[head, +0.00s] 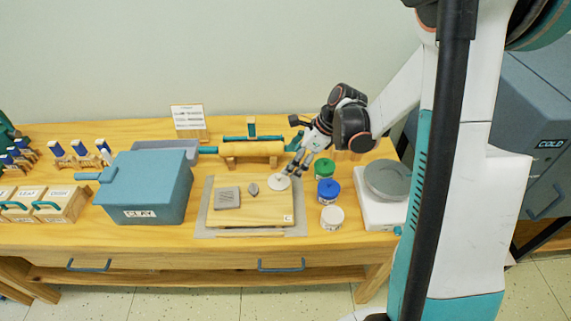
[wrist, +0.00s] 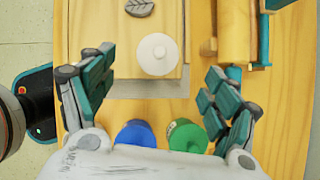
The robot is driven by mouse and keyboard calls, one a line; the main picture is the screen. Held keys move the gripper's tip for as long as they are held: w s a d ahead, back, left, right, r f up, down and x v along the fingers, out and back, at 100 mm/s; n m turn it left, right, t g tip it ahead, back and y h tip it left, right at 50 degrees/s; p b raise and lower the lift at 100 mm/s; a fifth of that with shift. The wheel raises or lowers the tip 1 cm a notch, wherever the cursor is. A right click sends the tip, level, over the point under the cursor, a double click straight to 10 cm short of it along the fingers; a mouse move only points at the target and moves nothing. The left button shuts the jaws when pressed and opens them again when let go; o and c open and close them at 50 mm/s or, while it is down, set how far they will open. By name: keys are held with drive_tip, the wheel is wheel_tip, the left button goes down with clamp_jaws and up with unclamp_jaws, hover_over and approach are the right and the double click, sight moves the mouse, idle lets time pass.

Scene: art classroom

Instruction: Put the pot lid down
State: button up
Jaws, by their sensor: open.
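The pot lid is a small white disc (head: 280,183) with a little knob. It appears to lie flat on the right part of the wooden board (head: 255,215), near its edge. It also shows in the wrist view (wrist: 157,55), between and beyond my fingers. My gripper (head: 294,170) is open and empty, just above and beside the lid in the head view. In the wrist view its fingers (wrist: 160,72) are spread wide, apart from the lid. A white pot (head: 331,217) stands right of the board, in front of the blue and green ones.
A grey textured tile (head: 227,198) and a leaf shape (head: 253,188) lie on the board. Blue (head: 328,190) and green (head: 323,168) pots stand close right. A wooden roller (head: 252,149) is behind, a turntable (head: 385,180) right, and a clay bin (head: 148,187) left.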

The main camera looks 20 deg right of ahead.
drive_tip(key=shift+v, duration=1.2)
